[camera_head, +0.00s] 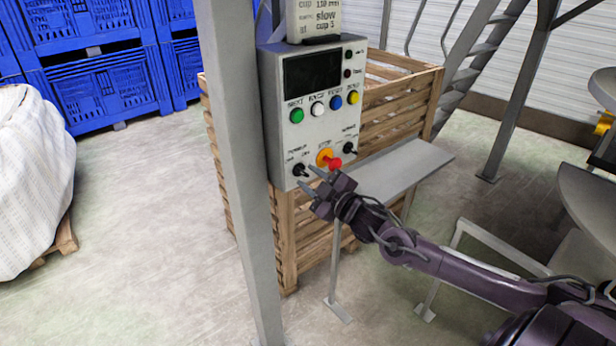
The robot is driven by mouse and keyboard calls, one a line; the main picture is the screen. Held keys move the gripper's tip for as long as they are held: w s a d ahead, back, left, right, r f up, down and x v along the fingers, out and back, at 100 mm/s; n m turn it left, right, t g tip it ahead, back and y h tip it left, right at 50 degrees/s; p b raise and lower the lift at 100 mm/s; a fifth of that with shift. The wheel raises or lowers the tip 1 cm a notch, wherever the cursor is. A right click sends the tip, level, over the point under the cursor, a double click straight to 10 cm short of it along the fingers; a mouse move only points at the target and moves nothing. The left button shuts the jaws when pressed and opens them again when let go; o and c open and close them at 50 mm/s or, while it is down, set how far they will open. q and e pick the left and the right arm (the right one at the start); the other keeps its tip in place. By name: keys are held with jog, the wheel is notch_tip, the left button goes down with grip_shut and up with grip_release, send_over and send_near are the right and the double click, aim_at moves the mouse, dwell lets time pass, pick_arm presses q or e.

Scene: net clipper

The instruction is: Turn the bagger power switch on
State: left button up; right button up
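The grey control box (283,141) is fixed beside a grey post. Its face has a dark screen, a row of green, white, blue and yellow buttons, and a red stop knob (334,163) on a yellow base. A black rotary switch (300,170) is at the lower left and another black switch (350,148) at the lower right; their labels are too small to read surely. My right gripper (308,180) is in front of the box's lower edge, just below the lower left switch. Its fingers are apart with nothing seen between them. My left gripper is not in view.
The grey post (239,170) stands just left of the box. A wooden crate (395,110) is behind it, with a grey shelf (400,171) at the right. Blue crates (105,85) and a white sack (30,180) are at the left. Floor between is clear.

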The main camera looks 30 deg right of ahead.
jog(key=shift+w+a, duration=0.1)
jog(key=shift+w, duration=0.55)
grip_shut()
